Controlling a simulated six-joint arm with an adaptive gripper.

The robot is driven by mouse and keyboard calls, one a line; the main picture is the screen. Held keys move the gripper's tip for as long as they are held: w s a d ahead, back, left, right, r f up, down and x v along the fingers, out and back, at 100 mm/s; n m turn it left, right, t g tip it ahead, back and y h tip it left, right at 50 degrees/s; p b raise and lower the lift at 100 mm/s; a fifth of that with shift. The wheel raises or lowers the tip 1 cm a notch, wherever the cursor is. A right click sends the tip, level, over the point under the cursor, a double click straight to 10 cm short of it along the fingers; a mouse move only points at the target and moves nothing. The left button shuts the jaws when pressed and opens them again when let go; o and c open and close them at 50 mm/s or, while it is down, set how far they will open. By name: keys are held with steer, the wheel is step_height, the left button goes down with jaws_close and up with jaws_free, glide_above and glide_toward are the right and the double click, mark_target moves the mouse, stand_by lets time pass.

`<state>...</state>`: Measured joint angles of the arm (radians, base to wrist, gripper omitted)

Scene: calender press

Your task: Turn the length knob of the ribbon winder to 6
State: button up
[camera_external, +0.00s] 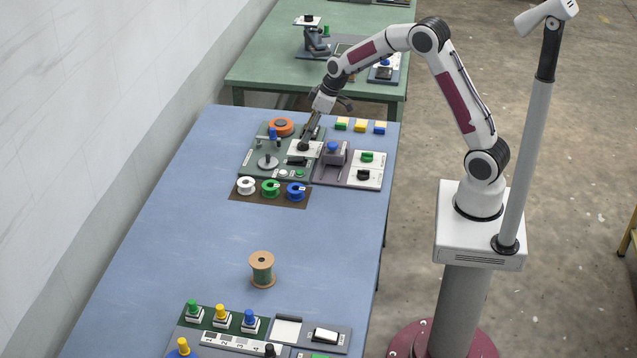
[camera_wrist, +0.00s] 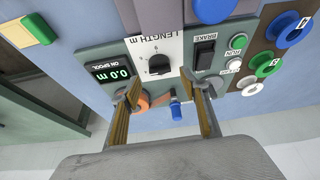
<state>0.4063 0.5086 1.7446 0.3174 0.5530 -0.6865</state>
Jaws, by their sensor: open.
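The length knob (camera_wrist: 159,65) is a black round knob on a white dial plate (camera_wrist: 143,45) marked "LENGTH m" on the ribbon winder's green panel (camera_wrist: 88,58). Its pointer and the number it faces are too small to read. My gripper (camera_wrist: 160,82) is open and empty. In the wrist view its two fingertips lie on either side of the knob's near edge, apart from it; I cannot tell the height gap. In the external view my gripper (camera_external: 305,142) points down over the white plate (camera_external: 318,148) and partly hides the knob. The display (camera_wrist: 110,74) reads 0.0 m, "ON SPOOL".
A black brake switch (camera_wrist: 205,52) and a green run button (camera_wrist: 238,41) sit beside the dial plate. An orange roll (camera_external: 281,127) is at the winder's back. White, green and blue spools (camera_external: 270,188) stand in front. The blue table (camera_external: 180,225) is mostly clear in the middle.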

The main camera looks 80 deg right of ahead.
mark_target(305, 145)
steer(key=shift+x, duration=2.05)
steer(key=shift+c, duration=0.5)
steer(key=c, duration=1)
